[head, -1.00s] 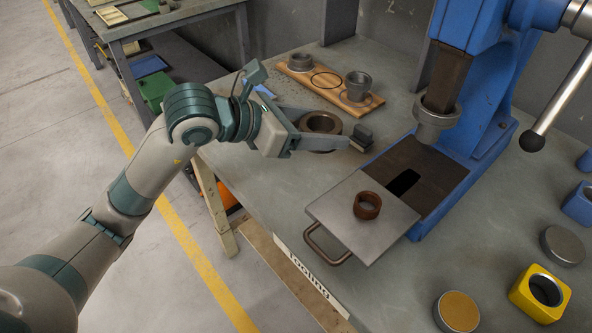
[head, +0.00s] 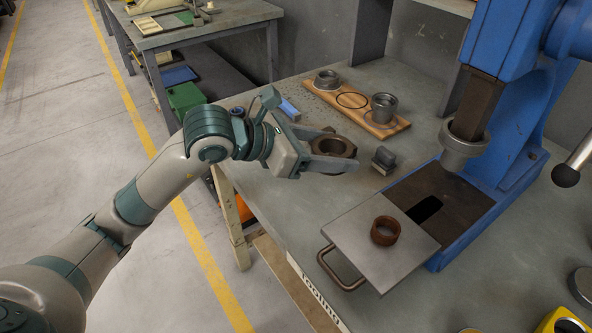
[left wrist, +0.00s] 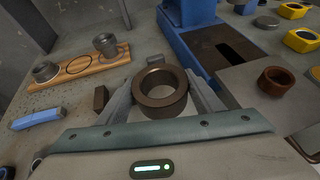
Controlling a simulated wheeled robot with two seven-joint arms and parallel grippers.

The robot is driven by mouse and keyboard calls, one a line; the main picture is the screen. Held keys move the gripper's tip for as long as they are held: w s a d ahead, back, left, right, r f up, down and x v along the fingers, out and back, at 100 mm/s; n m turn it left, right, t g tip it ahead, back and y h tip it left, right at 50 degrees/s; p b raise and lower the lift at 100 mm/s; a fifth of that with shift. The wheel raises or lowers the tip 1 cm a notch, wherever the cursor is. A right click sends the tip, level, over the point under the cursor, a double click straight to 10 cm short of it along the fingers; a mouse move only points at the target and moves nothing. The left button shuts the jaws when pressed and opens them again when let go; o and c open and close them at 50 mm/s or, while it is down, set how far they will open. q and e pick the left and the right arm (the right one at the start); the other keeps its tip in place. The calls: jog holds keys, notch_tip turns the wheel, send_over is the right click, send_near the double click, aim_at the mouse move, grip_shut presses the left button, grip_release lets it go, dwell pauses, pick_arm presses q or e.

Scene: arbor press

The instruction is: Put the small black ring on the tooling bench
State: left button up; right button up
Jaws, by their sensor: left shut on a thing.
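My left gripper (head: 345,150) is shut on a thick dark brown ring (left wrist: 160,91). In the left wrist view the ring sits between the two fingers, its hole facing up. In the head view the ring (head: 334,143) is at the left part of the grey tooling bench (head: 288,202), partly hidden by the fingers. I cannot tell whether it touches the bench top. A smaller reddish-brown ring (head: 385,230) lies on the square metal plate (head: 362,252) at the press; it also shows in the left wrist view (left wrist: 277,81). My right gripper is not in view.
A blue arbor press (head: 520,130) stands at the right. A wooden board (head: 377,126) with grey metal parts lies behind the gripper. A small dark block (head: 384,158) stands just right of the fingers. A blue block (head: 289,109) lies behind. The bench's left edge is close.

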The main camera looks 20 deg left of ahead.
pick_arm(q)
send_over(296, 182)
jog(key=f, duration=0.4)
jog(key=shift+d, duration=0.25)
jog(key=shift+a+f, duration=0.15)
jog(key=shift+a, duration=0.15)
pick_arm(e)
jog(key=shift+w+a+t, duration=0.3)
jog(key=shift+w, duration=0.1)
pick_arm(q)
jog(key=shift+f, duration=0.1)
notch_tip(296, 182, down, 3)
jog(key=shift+f+p, duration=0.2)
jog(key=shift+p, duration=0.35)
jog(key=shift+f, duration=0.2)
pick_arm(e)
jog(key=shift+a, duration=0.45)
pick_arm(q)
jog(key=shift+f, duration=0.15)
